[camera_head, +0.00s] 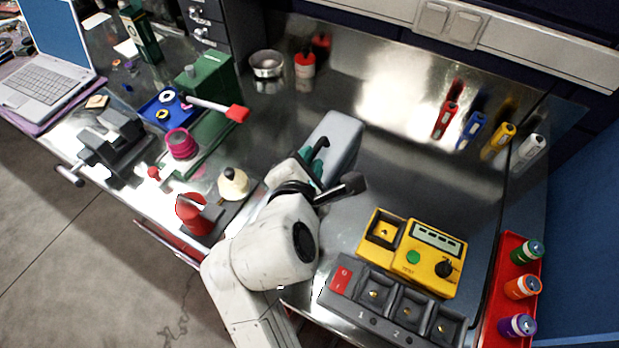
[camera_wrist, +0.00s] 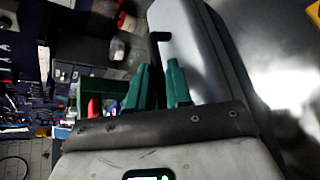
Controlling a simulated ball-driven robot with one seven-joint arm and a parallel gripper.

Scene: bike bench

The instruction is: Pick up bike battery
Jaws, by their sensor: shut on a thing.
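The bike battery appears to be the long grey block with rounded edges (camera_head: 341,135), near the middle of the bench in the head view. It also fills the upper middle of the wrist view (camera_wrist: 190,35), with a dark hooked part at its near left edge. My gripper (camera_head: 319,152) has green fingers at the block's left side and is shut on it. The exact contact is partly hidden. I cannot tell whether the block is clear of the bench.
A yellow tester (camera_head: 418,254) and a grey slotted dock (camera_head: 388,303) stand at the right front. A red tray (camera_head: 492,318) holds coloured cylinders at the far right.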

